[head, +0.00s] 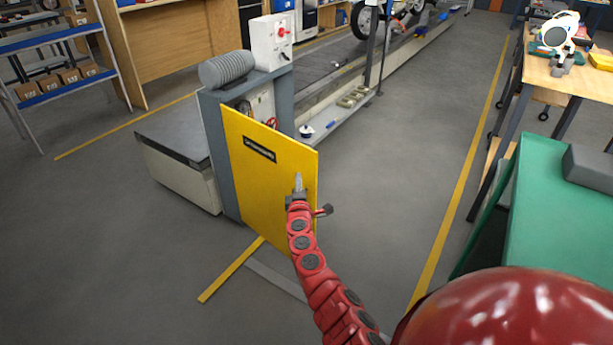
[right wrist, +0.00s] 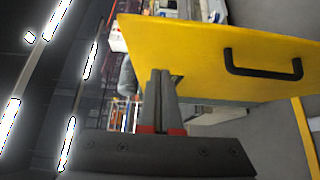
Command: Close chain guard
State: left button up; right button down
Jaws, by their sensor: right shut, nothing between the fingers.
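The chain guard is a yellow panel (head: 265,180) with a dark label, hinged on the grey conveyor end housing (head: 222,150). It stands swung out from the housing, and the machine's inside shows behind its top edge. My right gripper (head: 298,183) is shut and empty, in front of the panel near its right edge. In the right wrist view the shut fingers (right wrist: 160,80) overlap the edge of the yellow panel (right wrist: 200,50); I cannot tell whether they touch it. A black handle (right wrist: 264,66) shows on the panel there. My left gripper is out of view.
A white control box (head: 270,42) with a red knob stands on the housing beside a grey ribbed cylinder (head: 226,70). The conveyor (head: 345,85) runs away behind. A green table (head: 560,205) is at the right. Floor between is clear.

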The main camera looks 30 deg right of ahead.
aim_at(307, 164)
jog(key=w+d+b, duration=0.1)
jog(key=d, duration=0.1)
jog(key=w+d+b, duration=0.1)
jog(key=shift+w+d+f, duration=0.15)
jog(key=shift+d+f, duration=0.05)
jog(key=shift+d, duration=0.15)
jog(key=shift+w+d+r+b, duration=0.15)
jog(key=shift+d+b, duration=0.3)
jog(key=shift+d, duration=0.15)
